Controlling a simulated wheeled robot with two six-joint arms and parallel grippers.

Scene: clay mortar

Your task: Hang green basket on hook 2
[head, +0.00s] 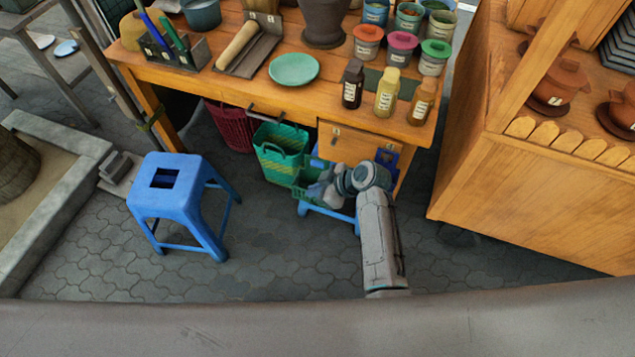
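A green basket (281,152) with openwork sides is below the front edge of the wooden table, left of the drawer. I cannot tell whether it hangs or stands. A second, smaller green basket (305,184) is lower and to its right, at a blue stool (330,212), partly hidden by my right gripper. My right gripper (318,190) reaches in at this smaller basket. Its fingers are small and overlap the basket, so I cannot tell if they are open or holding it. No hook number is readable. My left gripper is not in view.
A dark red basket (231,126) is under the table (225,84) at the left. A dark bar handle (266,115) shows at the table's front edge. A blue stool (177,190) stands on the paving at front left. Bottles and paint pots crowd the tabletop's right side.

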